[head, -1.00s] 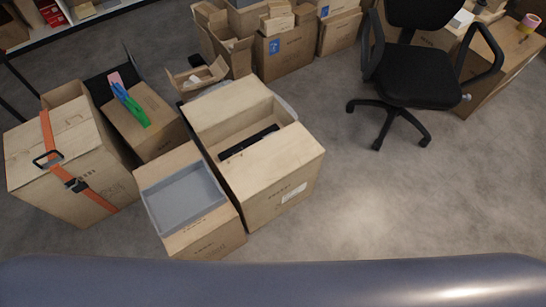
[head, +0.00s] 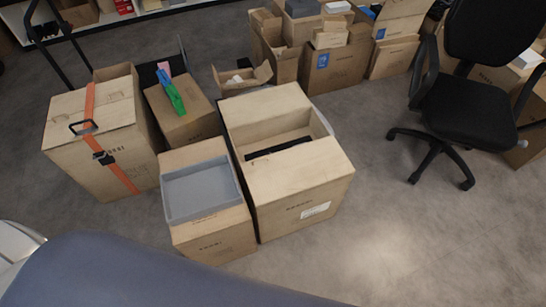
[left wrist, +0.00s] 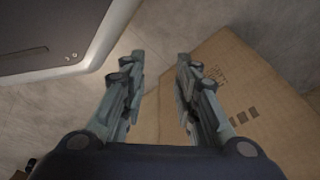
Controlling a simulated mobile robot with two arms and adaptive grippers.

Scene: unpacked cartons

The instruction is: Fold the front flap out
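A large carton (head: 305,208) stands in the middle of the head view with a gap in its top. Its front flap (head: 297,171) lies flat across the front half of the top, and a rear panel (head: 264,104) covers the back part. A dark item (head: 280,147) shows in the gap between them. My left gripper (left wrist: 160,58) is open in the left wrist view, with nothing between its fingers. A carton face (left wrist: 235,95) with printing lies beyond and to the right of the fingers; I cannot tell which carton it is. My right gripper is not in view.
A carton with a grey tray (head: 203,190) stands close on the left. Beyond it are an orange-strapped carton (head: 100,150) and a carton with a green item (head: 183,115). An office chair (head: 465,110) stands right. Floor at the front right is clear.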

